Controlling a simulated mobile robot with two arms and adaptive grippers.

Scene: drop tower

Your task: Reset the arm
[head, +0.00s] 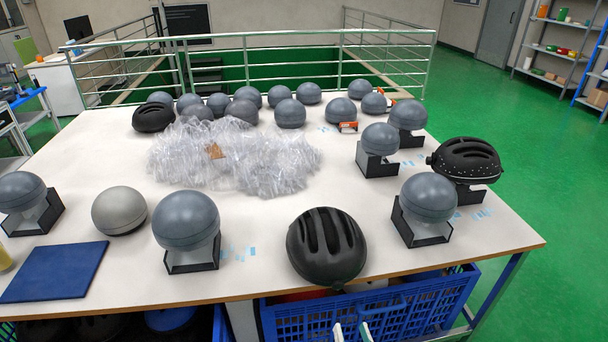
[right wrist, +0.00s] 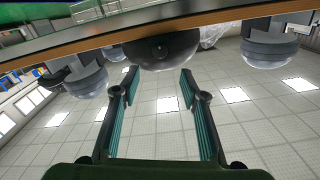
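My right gripper (head: 351,331) shows only as two pale fingertips at the bottom edge of the head view, in front of the table (head: 270,283). In the right wrist view, which is upside down, the gripper (right wrist: 158,82) is open, its two fingers wide apart with nothing between them. A black helmet (head: 327,246) lies at the table's front edge, beyond the fingertips. It also shows in the right wrist view (right wrist: 160,50), apart from the fingers. My left gripper is in neither view.
Grey headforms, some on black stands (head: 186,220), cover much of the table. Clear plastic wrap (head: 235,155) lies mid-table. A blue mat (head: 55,272) is at front left. A blue crate (head: 375,305) sits under the front edge, close to my right gripper. Green floor at right is clear.

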